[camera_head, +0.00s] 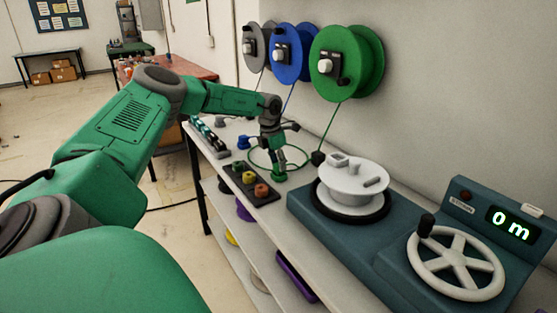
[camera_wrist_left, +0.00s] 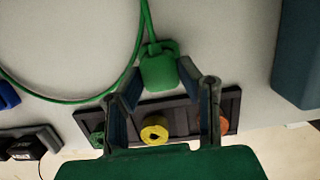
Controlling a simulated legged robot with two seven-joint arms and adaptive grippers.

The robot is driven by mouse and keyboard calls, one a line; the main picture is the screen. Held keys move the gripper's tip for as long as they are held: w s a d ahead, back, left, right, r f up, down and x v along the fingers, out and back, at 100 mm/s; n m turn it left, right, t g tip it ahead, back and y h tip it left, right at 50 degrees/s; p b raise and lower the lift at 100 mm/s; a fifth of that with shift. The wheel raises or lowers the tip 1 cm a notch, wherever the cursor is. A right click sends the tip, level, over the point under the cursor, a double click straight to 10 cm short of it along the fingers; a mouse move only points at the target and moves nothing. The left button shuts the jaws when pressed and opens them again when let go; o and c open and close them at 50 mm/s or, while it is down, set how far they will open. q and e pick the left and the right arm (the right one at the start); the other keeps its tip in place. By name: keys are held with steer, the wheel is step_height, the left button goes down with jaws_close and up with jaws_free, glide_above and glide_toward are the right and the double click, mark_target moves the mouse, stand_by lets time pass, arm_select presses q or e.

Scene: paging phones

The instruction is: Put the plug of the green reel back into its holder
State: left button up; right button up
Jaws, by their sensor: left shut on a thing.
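The green reel (camera_head: 335,65) hangs on the wall, and its green cord runs down to the table and lies there in a loop. My left gripper (camera_head: 278,165) is low over the table, shut on the green plug (camera_head: 280,176). In the left wrist view the green plug (camera_wrist_left: 158,72) is between the fingertips of the left gripper (camera_wrist_left: 158,82), with the cord leaving its far end. A dark block (camera_head: 268,197) with green, yellow and orange round pieces is beside the plug. In the wrist view this block (camera_wrist_left: 180,115) lies partly behind the fingers. My right gripper is out of view.
Blue (camera_head: 292,52) and grey (camera_head: 256,46) reels hang beside the green one. A blue plug (camera_head: 243,142) and another dark rack (camera_head: 210,138) are farther along the table. A white turntable (camera_head: 352,178) and a handwheel (camera_head: 456,262) with a "0 m" display (camera_head: 511,225) stand at right.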

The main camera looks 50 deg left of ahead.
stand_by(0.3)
arm_select(q)
steer(key=o, duration=1.5)
steer(key=shift+o, duration=0.2)
steer(key=shift+r+p, duration=3.05)
steer(key=shift+r, duration=1.4)
